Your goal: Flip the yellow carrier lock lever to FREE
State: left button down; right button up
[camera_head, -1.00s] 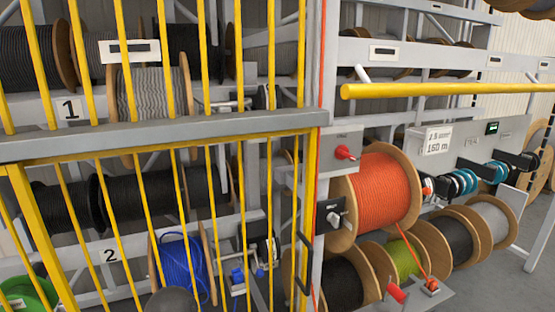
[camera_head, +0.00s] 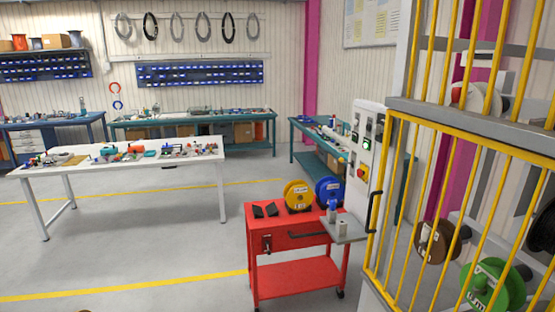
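The yellow carrier lock lever cannot be made out in the current head view. A grey control panel (camera_head: 362,160) with several buttons stands at the left end of the yellow barred guard (camera_head: 470,170). Neither of my grippers is in view.
A red cart (camera_head: 290,290) carrying a yellow reel (camera_head: 298,194) and a blue reel (camera_head: 328,188) stands before the panel. A white table (camera_head: 130,175) is at the left. Workbenches line the back wall. The floor (camera_head: 150,245) between is open.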

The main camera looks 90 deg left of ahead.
aim_at(341, 161)
jog(key=u, duration=2.55)
jog(key=i+j+z, duration=0.15)
jog(key=z, duration=0.3)
jog(key=i+j+z, duration=0.2)
jog(key=z, duration=0.3)
jog(key=i+j+z, duration=0.1)
jog(key=j, duration=0.3)
jog(key=i+j, duration=0.2)
jog(key=j, duration=0.2)
jog(key=i+j+z, duration=0.15)
jog(key=j, duration=0.2)
jog(key=i+j+z, duration=0.1)
jog(key=j, duration=0.3)
jog(key=i+j+z, duration=0.1)
jog(key=j, duration=0.35)
jog(key=i+j, duration=0.1)
jog(key=j, duration=0.3)
jog(key=i+j, duration=0.1)
jog(key=j, duration=0.55)
jog(key=i+z, duration=0.05)
